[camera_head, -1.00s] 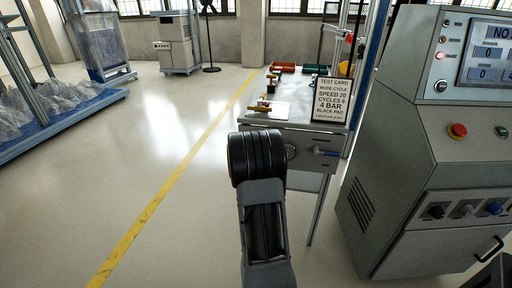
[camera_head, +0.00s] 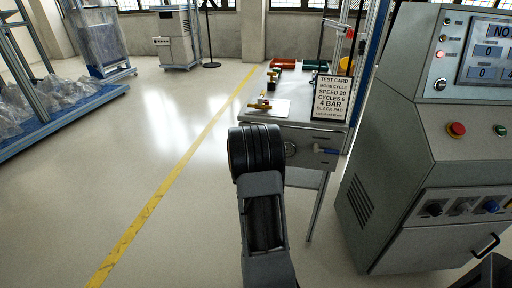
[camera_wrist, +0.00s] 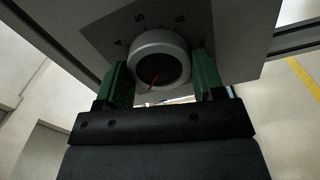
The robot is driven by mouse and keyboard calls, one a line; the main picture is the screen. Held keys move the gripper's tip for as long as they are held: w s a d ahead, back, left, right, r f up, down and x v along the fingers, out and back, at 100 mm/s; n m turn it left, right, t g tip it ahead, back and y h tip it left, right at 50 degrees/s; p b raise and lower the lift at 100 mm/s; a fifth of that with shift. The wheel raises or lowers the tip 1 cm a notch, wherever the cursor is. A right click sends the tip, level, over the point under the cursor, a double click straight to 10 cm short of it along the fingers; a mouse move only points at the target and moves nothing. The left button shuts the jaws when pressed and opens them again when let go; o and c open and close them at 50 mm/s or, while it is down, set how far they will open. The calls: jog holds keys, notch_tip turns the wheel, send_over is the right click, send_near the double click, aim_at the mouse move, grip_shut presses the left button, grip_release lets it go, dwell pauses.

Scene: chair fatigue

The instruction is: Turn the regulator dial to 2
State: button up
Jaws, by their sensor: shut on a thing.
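The regulator dial (camera_wrist: 161,57) is a round light-grey knob with a dark face and a red pointer line (camera_wrist: 153,82), in the wrist view. The pointer aims toward the bottom of the picture, slightly left. Printed marks partly ring the knob on the grey plate (camera_wrist: 195,14); I cannot read them surely. My gripper (camera_wrist: 161,72) is shut on the dial, with one green finger on each side. In the head view my arm hides the gripper and I cannot make out the dial.
A grey workbench (camera_head: 307,138) carries a test card (camera_head: 332,98), brass fittings (camera_head: 262,102) and red and green bins. A control cabinet (camera_head: 395,170) stands at right. The floor left of the bench is clear, with a yellow line (camera_head: 165,187).

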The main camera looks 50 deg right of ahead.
jog(key=o, duration=0.9)
jog(key=p+v, duration=0.2)
jog(key=v, duration=1.1)
jog(key=shift+s+a, duration=0.25)
jog(key=shift+a, duration=0.1)
jog(key=w+a+r+m+t+y+p, duration=0.1)
jog(key=w+a+r+y+p, duration=0.2)
jog(key=a+r+y+p, duration=0.35)
jog(key=w+a+r+t+y+p, duration=0.1)
jog(key=w+a+r+y+p, duration=0.25)
jog(key=a+r+p, duration=0.65)
jog(key=s+a+r+m+g+y+p, duration=0.1)
jog(key=s+a+r+g+p, duration=0.1)
jog(key=s+a+r+p, duration=0.1)
jog(key=s+a+r+m+g+y+p, duration=0.1)
jog(key=s+a+r+g+y+p, duration=0.1)
jog(key=s+r, duration=0.5)
jog(key=s+a+r+m+g+y+p, duration=0.1)
jog(key=s+a+r+g+y+p, duration=0.1)
jog(key=s+a+r+p, duration=0.3)
jog(key=shift+s+a+r+g+p, duration=0.2)
jog(key=shift+a+r+g+p, duration=0.15)
jog(key=shift+a+r+g, duration=0.15)
jog(key=shift+s+a+r+g+p, duration=0.2)
jog(key=shift+a+r+g+p, duration=0.15)
jog(key=shift+r, duration=0.25)
